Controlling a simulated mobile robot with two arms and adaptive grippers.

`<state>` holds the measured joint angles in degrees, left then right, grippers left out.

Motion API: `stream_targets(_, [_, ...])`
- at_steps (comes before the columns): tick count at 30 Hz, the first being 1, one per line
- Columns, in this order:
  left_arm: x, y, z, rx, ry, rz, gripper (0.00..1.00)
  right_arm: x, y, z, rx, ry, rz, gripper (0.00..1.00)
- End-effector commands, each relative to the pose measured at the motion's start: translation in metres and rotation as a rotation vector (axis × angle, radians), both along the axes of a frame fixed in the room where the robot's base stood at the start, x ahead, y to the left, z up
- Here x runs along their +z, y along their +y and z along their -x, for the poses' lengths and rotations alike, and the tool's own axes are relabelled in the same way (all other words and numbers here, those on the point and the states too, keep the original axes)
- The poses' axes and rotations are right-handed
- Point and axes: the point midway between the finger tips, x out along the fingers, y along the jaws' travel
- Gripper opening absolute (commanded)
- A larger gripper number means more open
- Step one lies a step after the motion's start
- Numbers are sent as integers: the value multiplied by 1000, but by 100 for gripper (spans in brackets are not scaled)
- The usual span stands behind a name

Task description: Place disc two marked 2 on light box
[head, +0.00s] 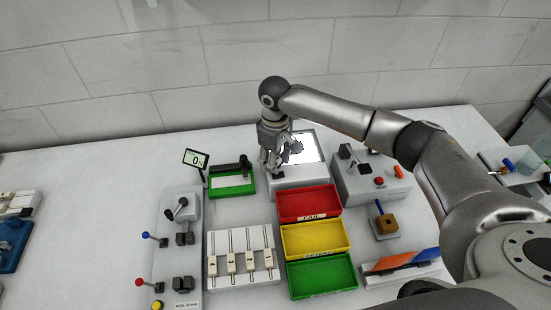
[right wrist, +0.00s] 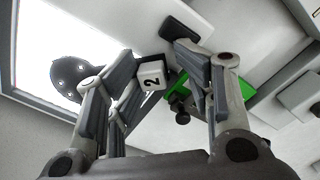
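The light box (head: 313,146) stands at the back of the table with its bright panel lit. The panel also shows at the left of the right wrist view (right wrist: 35,58). A dark disc with small holes (right wrist: 78,74) lies over the panel, partly hidden by a finger. A small white block marked 2 (right wrist: 151,78) shows between my fingers; whether it belongs to the disc I cannot tell. My right gripper (head: 270,163) is at the light box's left edge, pointing down. In its wrist view its fingers (right wrist: 158,75) are apart, with a gap beside the block. My left gripper is out of view.
A green-framed tray (head: 233,191) and a small display reading 0 (head: 196,159) stand to the left. Red (head: 309,203), yellow (head: 315,239) and green (head: 322,277) bins are in front. A switch panel (head: 373,185) is close on the right.

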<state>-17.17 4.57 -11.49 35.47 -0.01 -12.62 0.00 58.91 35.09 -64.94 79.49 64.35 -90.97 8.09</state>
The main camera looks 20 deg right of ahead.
Motion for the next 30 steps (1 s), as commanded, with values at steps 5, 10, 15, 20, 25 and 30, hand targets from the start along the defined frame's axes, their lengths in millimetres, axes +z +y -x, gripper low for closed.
stream_targets(5, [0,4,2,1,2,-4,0,1,-1,1,-1,2,3,44])
stream_targets(10, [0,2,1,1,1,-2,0,25,-1,0,-1,-3,2,44])
stream_targets(15, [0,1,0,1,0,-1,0,63,0,0,0,-4,0,44])
stream_targets(20, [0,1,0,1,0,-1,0,95,1,1,0,-4,0,44])
stream_targets(25, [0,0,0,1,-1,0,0,115,1,1,1,-3,-1,44])
stream_targets(30, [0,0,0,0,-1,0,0,121,1,2,1,-1,0,44])
